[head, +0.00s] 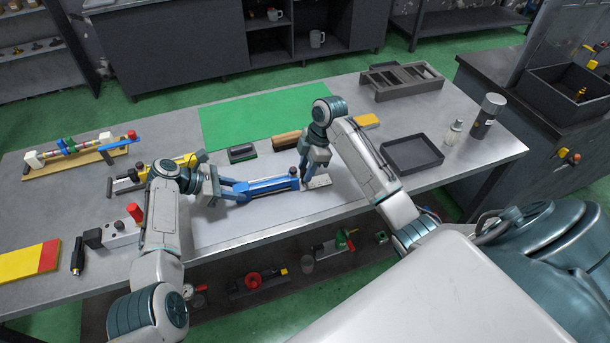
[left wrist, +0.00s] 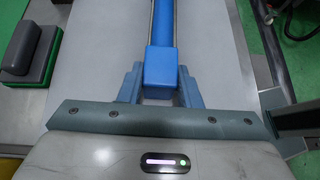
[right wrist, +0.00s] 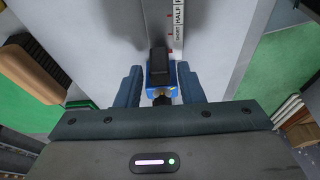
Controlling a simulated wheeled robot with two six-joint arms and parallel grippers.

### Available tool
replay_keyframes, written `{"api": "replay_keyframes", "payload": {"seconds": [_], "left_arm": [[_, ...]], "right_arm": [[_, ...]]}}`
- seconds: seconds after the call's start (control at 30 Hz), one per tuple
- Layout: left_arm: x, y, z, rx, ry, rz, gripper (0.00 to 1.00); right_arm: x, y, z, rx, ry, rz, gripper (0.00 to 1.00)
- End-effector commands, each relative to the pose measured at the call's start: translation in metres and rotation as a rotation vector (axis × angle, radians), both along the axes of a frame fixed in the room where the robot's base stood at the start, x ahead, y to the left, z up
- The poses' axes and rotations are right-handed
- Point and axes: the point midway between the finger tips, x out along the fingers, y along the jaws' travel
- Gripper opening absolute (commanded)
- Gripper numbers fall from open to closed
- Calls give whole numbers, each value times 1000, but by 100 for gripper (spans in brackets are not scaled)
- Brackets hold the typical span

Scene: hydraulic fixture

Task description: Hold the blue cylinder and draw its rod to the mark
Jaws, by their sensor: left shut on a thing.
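The blue cylinder (head: 268,186) lies on the pale work surface in the middle of the table. My left gripper (head: 226,189) is shut on the block at its left end; the left wrist view shows this block (left wrist: 162,68) between the fingers (left wrist: 160,88). My right gripper (head: 307,172) is at the cylinder's other end. In the right wrist view its fingers (right wrist: 158,86) stand apart on either side of a black handle (right wrist: 159,65) and the cylinder's blue end, with small gaps. A white scale (right wrist: 179,22) with red marks, reading SHORT and HALF, lies beyond the handle.
A green mat (head: 262,112), a wooden-backed block (head: 287,140) and a black-green pad (head: 242,153) lie behind the cylinder. A dark tray (head: 412,153) is at the right. A valve block with a red knob (head: 134,212) stands near my left arm.

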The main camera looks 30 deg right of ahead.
Motion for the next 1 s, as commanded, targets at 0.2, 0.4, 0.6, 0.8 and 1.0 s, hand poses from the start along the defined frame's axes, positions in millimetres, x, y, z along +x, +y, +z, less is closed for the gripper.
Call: {"api": "replay_keyframes", "payload": {"seconds": [0.2,0.4,0.6,0.8,1.0], "left_arm": [[0,1,-1,2,1,0,2],[0,1,-2,3,2,0,2],[0,1,-2,3,2,0,2],[0,1,-2,3,2,0,2],[0,1,-2,3,1,0,2]], "right_arm": [[0,0,0,0,0,0,7],[0,-1,0,0,0,0,0],[-2,-8,0,-1,1,-1,0],[-3,-11,0,-1,0,-1,0],[-3,-11,0,-2,0,-1,0]]}}
